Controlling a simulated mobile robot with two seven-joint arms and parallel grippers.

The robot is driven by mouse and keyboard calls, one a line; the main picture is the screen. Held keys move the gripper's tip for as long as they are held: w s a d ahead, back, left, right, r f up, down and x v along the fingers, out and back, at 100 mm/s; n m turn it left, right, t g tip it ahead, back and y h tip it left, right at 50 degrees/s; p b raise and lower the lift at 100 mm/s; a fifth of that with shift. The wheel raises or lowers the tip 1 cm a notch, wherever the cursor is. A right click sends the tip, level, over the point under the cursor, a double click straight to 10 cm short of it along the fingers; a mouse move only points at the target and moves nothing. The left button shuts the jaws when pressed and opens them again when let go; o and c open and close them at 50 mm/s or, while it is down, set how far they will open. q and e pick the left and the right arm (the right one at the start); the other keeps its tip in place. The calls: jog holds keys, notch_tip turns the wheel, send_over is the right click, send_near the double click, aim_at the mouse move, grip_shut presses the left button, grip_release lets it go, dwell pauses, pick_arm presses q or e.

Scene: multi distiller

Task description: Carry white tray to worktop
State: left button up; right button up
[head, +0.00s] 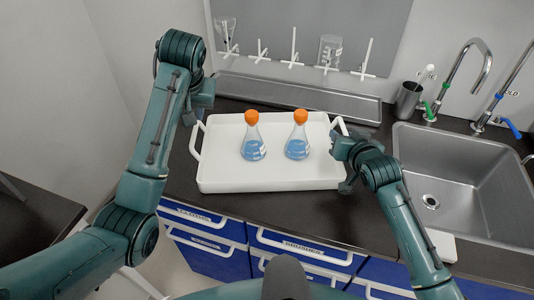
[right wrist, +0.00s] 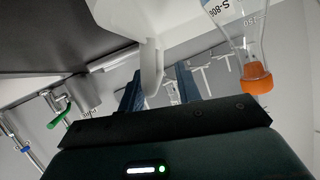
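The white tray (head: 270,178) is over the dark worktop (head: 250,205), level, and looks to rest on it. Two conical flasks with blue liquid and orange caps, a left one (head: 253,148) and a right one (head: 297,147), stand upright on it. My right gripper (head: 343,155) is at the tray's right handle. In the right wrist view its fingers (right wrist: 158,92) are apart, with the white handle (right wrist: 150,65) between them and a gap beside it. My left gripper (head: 195,112) is by the tray's left handle (head: 195,140); its fingers are too hidden to read.
A steel sink (head: 460,180) with taps lies to the right, with a metal cup (head: 408,100) behind it. A drying rack with glassware (head: 330,50) hangs above a metal drip trough (head: 300,95) at the back. Blue drawers (head: 300,250) are below the worktop.

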jog(key=v, duration=1)
jog(key=shift+s+r, duration=0.2)
jog(key=shift+s, duration=0.15)
jog(key=shift+d, duration=0.1)
